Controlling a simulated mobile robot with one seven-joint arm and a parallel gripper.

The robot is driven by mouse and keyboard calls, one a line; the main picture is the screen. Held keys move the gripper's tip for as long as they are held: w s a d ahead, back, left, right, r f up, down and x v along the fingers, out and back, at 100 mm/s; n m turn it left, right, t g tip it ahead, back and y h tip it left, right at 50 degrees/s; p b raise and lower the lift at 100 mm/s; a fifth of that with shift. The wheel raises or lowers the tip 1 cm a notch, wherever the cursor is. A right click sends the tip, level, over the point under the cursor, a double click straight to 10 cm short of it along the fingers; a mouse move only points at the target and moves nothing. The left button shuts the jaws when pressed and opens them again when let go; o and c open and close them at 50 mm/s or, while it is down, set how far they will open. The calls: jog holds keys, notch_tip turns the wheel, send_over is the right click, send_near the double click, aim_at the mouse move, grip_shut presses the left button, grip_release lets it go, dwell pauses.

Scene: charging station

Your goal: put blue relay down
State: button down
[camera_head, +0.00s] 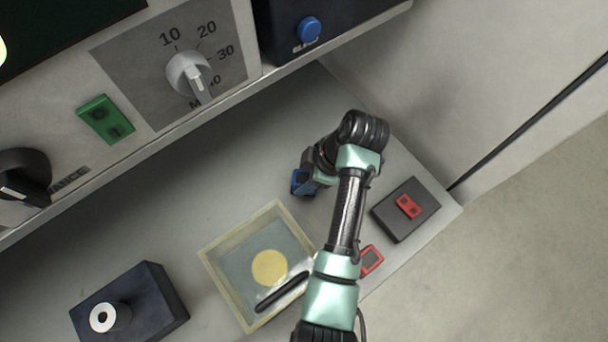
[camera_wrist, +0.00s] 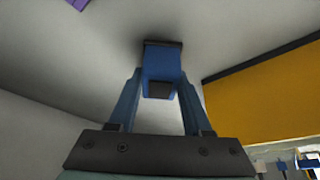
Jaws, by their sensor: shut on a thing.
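The blue relay (camera_wrist: 162,60) is a blue block with dark parts, held between the two fingers of my gripper (camera_wrist: 160,88) in the wrist view. My gripper is shut on it. In the head view a blue patch (camera_head: 302,183) shows at the end of my arm, over the grey bench (camera_head: 200,210), just above the tray. My arm hides part of this area. I cannot tell whether the relay touches the bench.
A cream-rimmed tray (camera_head: 222,277) holds a yellow disc (camera_head: 269,267) and a black rod (camera_head: 282,292). A dark pad (camera_head: 398,226) with a red piece (camera_head: 408,206) lies right, near a red frame (camera_head: 371,260). A dark box (camera_head: 150,300) stands lower left. The panel (camera_head: 240,88) borders the bench.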

jog(key=shift+f, duration=0.15)
jog(key=shift+c, duration=1.7)
grip_release()
jog(key=p+v, duration=0.4)
jog(key=v, duration=0.8)
jog(key=shift+s, duration=0.15)
